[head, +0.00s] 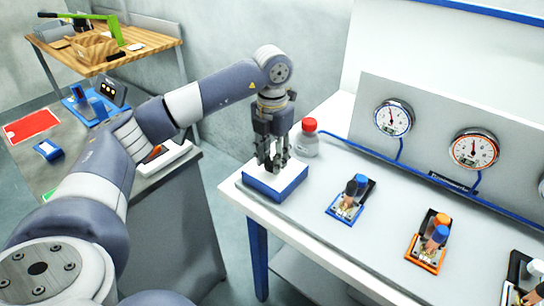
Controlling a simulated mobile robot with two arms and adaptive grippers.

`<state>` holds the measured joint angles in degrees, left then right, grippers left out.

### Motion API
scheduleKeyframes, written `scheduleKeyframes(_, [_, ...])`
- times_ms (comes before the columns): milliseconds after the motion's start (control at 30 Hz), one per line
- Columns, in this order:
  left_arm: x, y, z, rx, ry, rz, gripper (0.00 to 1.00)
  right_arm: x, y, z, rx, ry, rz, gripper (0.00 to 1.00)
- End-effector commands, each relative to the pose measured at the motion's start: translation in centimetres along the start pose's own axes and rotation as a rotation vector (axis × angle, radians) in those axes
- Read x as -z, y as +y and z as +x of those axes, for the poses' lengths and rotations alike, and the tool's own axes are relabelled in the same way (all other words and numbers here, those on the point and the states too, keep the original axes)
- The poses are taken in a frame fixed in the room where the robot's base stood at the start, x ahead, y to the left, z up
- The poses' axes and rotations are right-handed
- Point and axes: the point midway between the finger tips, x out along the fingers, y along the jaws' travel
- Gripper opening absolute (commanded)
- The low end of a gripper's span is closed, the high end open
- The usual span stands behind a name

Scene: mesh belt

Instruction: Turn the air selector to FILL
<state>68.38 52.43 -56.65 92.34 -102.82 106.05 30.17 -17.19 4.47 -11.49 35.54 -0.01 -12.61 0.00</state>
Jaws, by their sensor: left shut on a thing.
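The air selector appears to be the white-topped box with blue sides (290,186) at the left end of the white table; no label on it can be read. My left gripper (274,166) points straight down onto the top of this box. Its fingers are shut on a small part there, probably the selector's knob, which they hide almost wholly. Which way the knob points cannot be seen. My right gripper is not in view.
A clear bottle with a red cap (307,142) stands just behind the box. A blue-framed fixture (349,199) and an orange-framed one (428,244) stand to the right. Bare table (315,235) lies in front.

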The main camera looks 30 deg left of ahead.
Motion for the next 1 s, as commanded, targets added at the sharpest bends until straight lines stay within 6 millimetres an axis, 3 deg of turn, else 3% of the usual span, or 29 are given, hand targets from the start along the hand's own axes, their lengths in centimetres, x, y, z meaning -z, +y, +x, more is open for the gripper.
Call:
scheduleKeyframes(433, [-0.1, 0.1, -0.1, 0.0, -0.004, -0.012, 0.1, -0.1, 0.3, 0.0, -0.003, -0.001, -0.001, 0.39])
scheduleKeyframes(467, [-0.1, 0.1, -0.1, 0.0, -0.004, -0.012, 0.4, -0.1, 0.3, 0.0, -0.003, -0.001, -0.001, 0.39])
scheduleKeyframes(533, [-0.1, 0.0, -0.1, 0.0, -0.003, -0.011, 0.55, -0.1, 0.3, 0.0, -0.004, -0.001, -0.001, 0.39])
scheduleKeyframes(867, [0.0, 0.0, -0.1, 0.0, -0.002, -0.009, 0.55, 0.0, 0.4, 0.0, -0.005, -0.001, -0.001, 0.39])
scheduleKeyframes(1000, [-0.1, 0.0, -1.2, 0.0, -0.004, -0.009, 0.55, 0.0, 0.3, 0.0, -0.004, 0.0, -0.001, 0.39])
